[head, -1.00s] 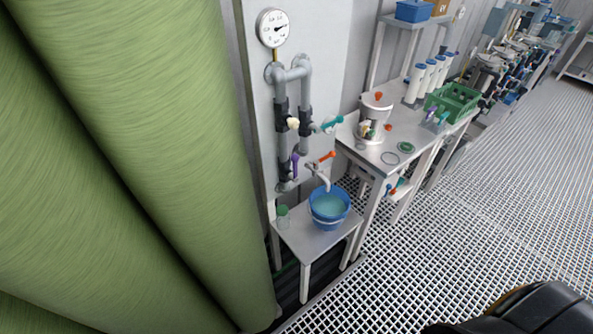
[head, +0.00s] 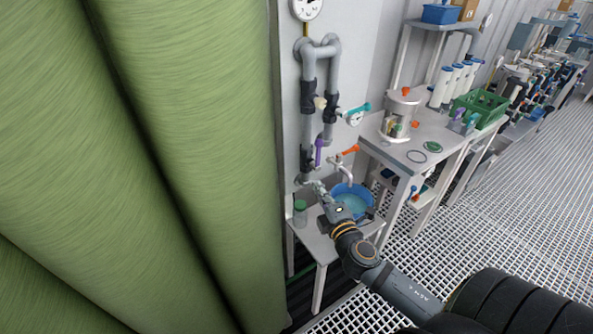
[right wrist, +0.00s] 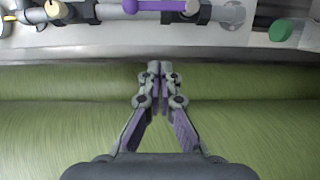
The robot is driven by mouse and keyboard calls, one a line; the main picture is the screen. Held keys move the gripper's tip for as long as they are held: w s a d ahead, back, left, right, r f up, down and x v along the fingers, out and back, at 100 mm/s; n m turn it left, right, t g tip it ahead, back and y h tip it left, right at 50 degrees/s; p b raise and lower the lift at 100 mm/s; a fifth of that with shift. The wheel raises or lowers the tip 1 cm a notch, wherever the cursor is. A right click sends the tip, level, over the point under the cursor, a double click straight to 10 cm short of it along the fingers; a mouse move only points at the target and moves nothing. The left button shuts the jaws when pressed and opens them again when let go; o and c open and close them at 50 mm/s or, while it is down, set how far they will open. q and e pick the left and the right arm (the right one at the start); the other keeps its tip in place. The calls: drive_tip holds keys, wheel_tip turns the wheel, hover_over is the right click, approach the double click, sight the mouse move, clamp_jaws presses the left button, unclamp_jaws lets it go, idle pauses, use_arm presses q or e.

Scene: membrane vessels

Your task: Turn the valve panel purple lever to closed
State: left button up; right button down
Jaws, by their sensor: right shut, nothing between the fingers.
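The purple lever (head: 319,151) is on the lower black valve of the grey pipework on the wall panel (head: 289,110). It stands upright, roughly along the pipe. In the right wrist view the purple lever (right wrist: 160,6) lies across the top edge, with a rounded knob at its left end. My right gripper (head: 322,192) is just below the lever in the head view, near the blue bucket. In the wrist view the right gripper (right wrist: 156,68) has its fingers together and empty, apart from the lever. My left gripper is not in view.
Cream (head: 320,103), teal (head: 357,109) and orange (head: 350,150) handles sit close by on the pipework. The blue bucket (head: 366,190) and a green-lidded jar (head: 300,211) stand on a small table below. Large green cylinders (head: 190,150) fill the left.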

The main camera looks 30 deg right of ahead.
sight(318, 156)
drive_tip(key=w+d+p, duration=0.3)
drive_tip(key=w+d, duration=0.2)
drive_tip(key=w, duration=0.5)
drive_tip(key=shift+w+d+r, duration=0.15)
drive_tip(key=shift+r, duration=0.3)
